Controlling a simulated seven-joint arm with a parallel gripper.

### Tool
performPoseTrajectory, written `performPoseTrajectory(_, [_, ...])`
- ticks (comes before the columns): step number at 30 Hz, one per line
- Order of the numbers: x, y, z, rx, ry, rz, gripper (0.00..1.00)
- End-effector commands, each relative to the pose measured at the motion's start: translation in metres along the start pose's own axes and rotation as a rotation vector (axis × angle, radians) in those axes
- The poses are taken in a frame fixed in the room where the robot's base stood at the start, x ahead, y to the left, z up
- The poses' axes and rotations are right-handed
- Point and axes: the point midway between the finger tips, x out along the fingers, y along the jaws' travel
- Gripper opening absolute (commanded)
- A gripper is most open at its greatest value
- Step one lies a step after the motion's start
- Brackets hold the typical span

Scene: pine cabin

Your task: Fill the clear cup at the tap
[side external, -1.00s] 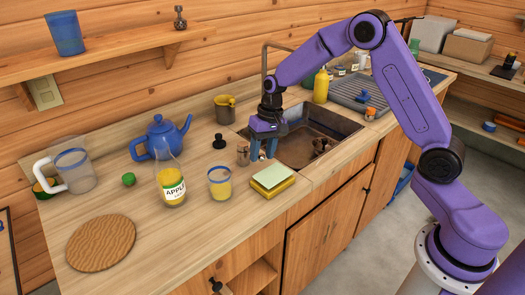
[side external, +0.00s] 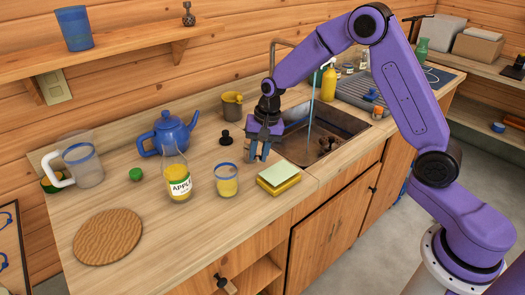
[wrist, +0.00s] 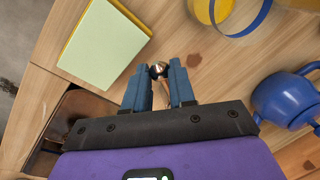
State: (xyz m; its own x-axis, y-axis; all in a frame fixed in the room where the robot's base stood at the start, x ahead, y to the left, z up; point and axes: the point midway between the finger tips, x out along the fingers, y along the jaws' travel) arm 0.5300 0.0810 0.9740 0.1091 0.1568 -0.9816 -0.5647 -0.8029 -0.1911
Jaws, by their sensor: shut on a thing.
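A clear cup with a blue rim and yellow contents (side external: 227,181) stands upright on the counter, left of my gripper and apart from it. It also shows at the top of the wrist view (wrist: 262,20), partly cut off. The tap (side external: 272,58) stands behind the sink, and a thin water stream (side external: 310,122) falls into the sink (side external: 340,124). My gripper (side external: 257,158) is low over the counter at the sink's left edge. In the wrist view my gripper (wrist: 158,74) is shut on a small shiny, dark-topped item (wrist: 158,70); the fingers hide most of it.
A yellow sponge with a pale green top (side external: 279,179) lies in front of my gripper. A black knob-like item (side external: 225,138), a blue teapot (side external: 168,132), a juice bottle (side external: 177,180) and a clear jug (side external: 85,168) stand to the left. The front-left counter holds a round board (side external: 108,236).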

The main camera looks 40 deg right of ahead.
Motion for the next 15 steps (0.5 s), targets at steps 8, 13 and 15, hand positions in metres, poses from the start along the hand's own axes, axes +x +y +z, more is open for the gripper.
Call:
performPoseTrajectory(8, [-0.0008, -0.0012, -0.0006, 0.003, 0.004, -0.003, 0.00])
performPoseTrajectory(13, [-0.0006, -0.0010, -0.0005, 0.002, 0.003, -0.002, 0.50])
performPoseTrajectory(15, [-0.0005, -0.0008, -0.0004, 0.002, 0.003, -0.002, 0.50])
